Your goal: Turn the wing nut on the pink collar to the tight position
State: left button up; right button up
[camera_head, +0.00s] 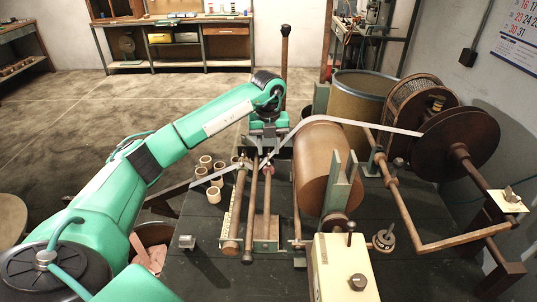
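My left gripper (264,155) points down from the end of my green arm, over the rods and rollers left of the big brown drum. Its fingertips are small and dark against the rollers, so I cannot tell whether they are apart. A small wing-shaped knob (509,194) sits on a cream plate (517,204) at the far right, well away from the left gripper. A brownish collar (459,151) sits on the shaft by the dark reel. My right gripper is not in view.
The brown drum (323,170) stands mid-bench, with a pale tape (360,121) running over to the dark reel (470,143). Several small rings (205,161) lie left of the gripper. A cream box with a knob (340,270) is at the front. The dark bench (200,265) is mostly clear front left.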

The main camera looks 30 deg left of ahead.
aim_at(269, 156)
pick_arm(q)
notch_tip(269, 156, down, 4)
jog(key=shift+r, duration=0.25)
jog(key=shift+f+p, duration=0.3)
jog(key=shift+f, duration=0.05)
grip_shut()
jog(key=shift+m, duration=0.4)
jog(key=shift+m+b, duration=0.35)
jog(key=shift+m, duration=0.05)
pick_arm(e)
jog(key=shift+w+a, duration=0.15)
pick_arm(q)
grip_release()
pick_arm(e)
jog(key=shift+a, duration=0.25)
